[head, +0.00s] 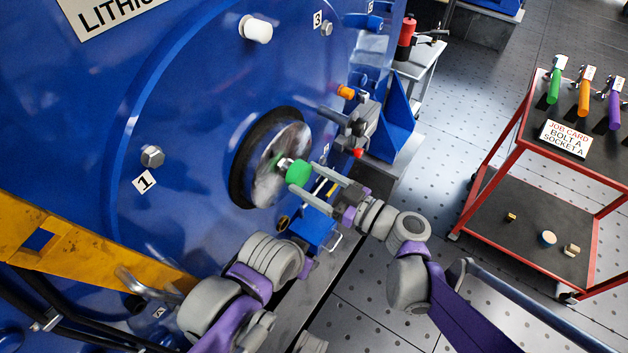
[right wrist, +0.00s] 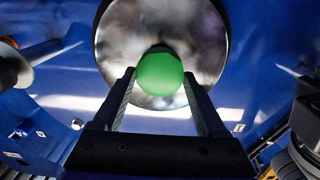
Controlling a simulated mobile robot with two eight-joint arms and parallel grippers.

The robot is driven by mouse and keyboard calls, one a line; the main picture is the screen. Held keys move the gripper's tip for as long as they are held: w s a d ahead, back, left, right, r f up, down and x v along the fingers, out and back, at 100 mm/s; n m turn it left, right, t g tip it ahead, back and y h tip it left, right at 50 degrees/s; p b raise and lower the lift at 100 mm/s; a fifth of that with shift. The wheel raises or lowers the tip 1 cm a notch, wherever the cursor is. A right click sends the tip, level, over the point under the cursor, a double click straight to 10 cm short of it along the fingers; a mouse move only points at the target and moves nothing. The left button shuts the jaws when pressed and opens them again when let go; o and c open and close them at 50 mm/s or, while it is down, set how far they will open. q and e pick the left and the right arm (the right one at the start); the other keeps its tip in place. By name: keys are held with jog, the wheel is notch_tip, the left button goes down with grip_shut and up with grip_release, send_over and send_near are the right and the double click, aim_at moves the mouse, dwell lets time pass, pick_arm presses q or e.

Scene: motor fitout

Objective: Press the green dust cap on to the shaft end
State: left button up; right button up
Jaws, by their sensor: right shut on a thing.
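The green dust cap (head: 299,173) is between the fingertips of my right gripper (head: 304,184), which is shut on it. In the right wrist view the cap (right wrist: 160,73) shows as a round green dome between the two fingers, in front of a shiny round metal face. The bright shaft end (head: 284,163) sticks out of the metal disc (head: 272,178) on the blue motor. The cap is in line with the shaft at its tip; I cannot tell how far it is on. My left arm comes in at the bottom, but its jaws cannot be made out.
The blue motor housing (head: 200,110) fills the left, with bolts and a yellow beam (head: 80,245). A grey fixture with an orange knob (head: 346,91) stands just beyond my right gripper. A red cart (head: 497,142) with coloured tools stands on the right. Floor between is clear.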

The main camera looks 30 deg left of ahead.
jog(key=shift+a, duration=0.65)
jog(key=o, duration=1.2)
jog(key=shift+o, duration=0.2)
jog(key=d, duration=1)
jog(key=shift+s+d, duration=0.4)
jog(key=s+d+m+t+h+p, duration=0.1)
jog(key=d+m+h, duration=0.4)
jog(key=d, duration=0.5)
jog(key=s+d+f+m+t+h+p, duration=0.1)
jog(key=s+d+m+h+p, duration=0.3)
jog(key=d, duration=0.6)
jog(key=s+d+f+m+t+h+p, duration=0.1)
jog(key=s+d+m+h+p, duration=0.2)
jog(key=d+m+h, duration=0.5)
jog(key=s+d+h, duration=0.1)
jog(key=d, duration=0.1)
jog(key=shift+d+t, duration=0.35)
jog(key=shift+t, duration=0.05)
